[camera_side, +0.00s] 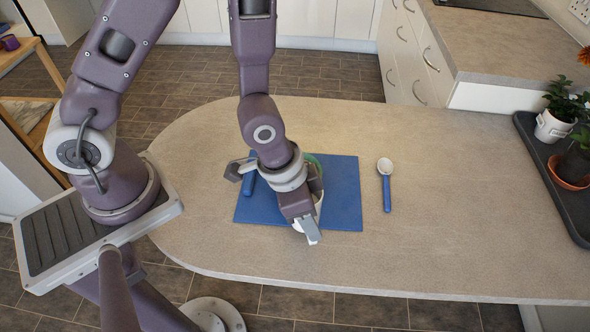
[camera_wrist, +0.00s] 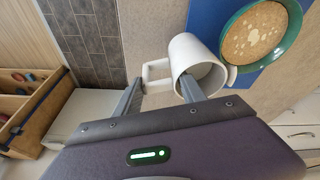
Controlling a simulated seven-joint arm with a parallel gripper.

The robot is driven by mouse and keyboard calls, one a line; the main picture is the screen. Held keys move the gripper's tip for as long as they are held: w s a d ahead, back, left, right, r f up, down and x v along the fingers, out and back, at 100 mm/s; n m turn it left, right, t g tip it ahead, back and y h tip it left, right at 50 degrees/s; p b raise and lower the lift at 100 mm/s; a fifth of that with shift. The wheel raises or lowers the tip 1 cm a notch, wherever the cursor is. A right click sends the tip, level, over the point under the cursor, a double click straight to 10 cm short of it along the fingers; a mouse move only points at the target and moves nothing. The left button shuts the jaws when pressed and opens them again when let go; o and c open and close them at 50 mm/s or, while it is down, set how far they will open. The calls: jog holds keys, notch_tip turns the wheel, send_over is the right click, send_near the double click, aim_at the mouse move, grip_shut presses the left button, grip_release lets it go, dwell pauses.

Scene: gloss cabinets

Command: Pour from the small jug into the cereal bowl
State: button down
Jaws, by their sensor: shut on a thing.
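The small jug (camera_wrist: 188,52) is white with a squared handle (camera_wrist: 155,70). My gripper (camera_wrist: 161,84) is shut on it, with one finger by the handle and the other at the mouth. I cannot tell how far it tilts. In the side view my gripper (camera_side: 312,232) and wrist hide most of the jug (camera_side: 319,206). The cereal bowl (camera_wrist: 287,46) is green-rimmed, with light brown cereal inside. It is right beside the jug in the wrist view; I cannot tell whether they touch. In the side view only part of the bowl's green rim (camera_side: 319,164) shows behind my wrist.
A blue mat (camera_side: 343,190) lies under the bowl on the counter. A spoon (camera_side: 386,185) with a blue handle lies right of the mat. A blue object (camera_side: 249,182) is at the mat's left, partly hidden. Potted plants (camera_side: 552,126) stand on a dark tray far right. Counter between is clear.

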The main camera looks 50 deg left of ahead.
jog(key=shift+s+d+f+y, duration=0.15)
jog(key=shift+s+d+f, duration=0.1)
jog(key=shift+f, duration=0.3)
jog(key=shift+s+d+f+y, duration=0.15)
jog(key=shift+d+f, duration=0.1)
jog(key=shift+f, duration=0.3)
jog(key=shift+w, duration=0.15)
jog(key=shift+r, duration=1.5)
